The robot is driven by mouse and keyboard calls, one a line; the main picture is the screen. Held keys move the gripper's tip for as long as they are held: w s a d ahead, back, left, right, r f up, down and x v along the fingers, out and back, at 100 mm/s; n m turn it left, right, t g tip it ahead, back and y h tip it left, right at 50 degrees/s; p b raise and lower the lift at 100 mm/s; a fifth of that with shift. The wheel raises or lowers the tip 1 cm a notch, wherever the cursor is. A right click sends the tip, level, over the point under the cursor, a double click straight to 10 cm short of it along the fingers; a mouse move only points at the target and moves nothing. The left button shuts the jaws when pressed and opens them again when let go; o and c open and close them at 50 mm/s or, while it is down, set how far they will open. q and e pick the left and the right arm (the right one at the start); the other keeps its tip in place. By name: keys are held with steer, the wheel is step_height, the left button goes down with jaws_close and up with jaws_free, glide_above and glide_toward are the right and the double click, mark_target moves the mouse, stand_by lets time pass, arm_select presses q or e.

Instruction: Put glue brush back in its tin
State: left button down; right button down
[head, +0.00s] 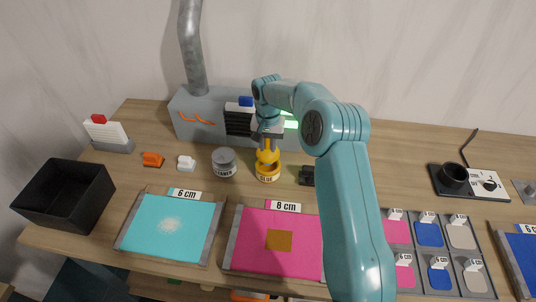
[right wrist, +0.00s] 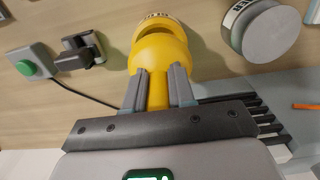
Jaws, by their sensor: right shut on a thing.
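The yellow glue tin (head: 267,173) with a "GLUE" label stands upright on the bench, left of my right arm. My right gripper (head: 268,133) points down above it, shut on the yellow handle of the glue brush (head: 267,154). In the right wrist view the handle sits between the two grey fingers of my right gripper (right wrist: 157,90), with the brush's wide yellow cap (right wrist: 160,52) beyond them. The cap is over the tin's mouth; I cannot tell whether it is fully seated. Bristles are hidden. My left gripper is not in view.
A grey lidded tin (head: 224,162) stands close left of the glue tin, and a small black holder (head: 306,175) close right. A grey machine (head: 205,118) is behind. Cyan (head: 170,226) and pink (head: 290,248) mats lie in front. A black bin (head: 62,195) is far left.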

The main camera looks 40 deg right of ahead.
mark_target(268, 153)
step_height(268, 153, down, 4)
steer(key=shift+s+r+p, duration=0.15)
steer(key=shift+r+p, duration=0.05)
steer(key=shift+p, duration=0.2)
steer(key=shift+f, duration=0.4)
steer(key=shift+f, duration=0.1)
steer(key=c, duration=1)
jaws_free()
steer(key=shift+o, duration=0.2)
step_height(268, 153, up, 12)
steer(key=shift+f+b, duration=0.1)
steer(key=shift+b, duration=1.05)
steer(key=shift+r, duration=0.3)
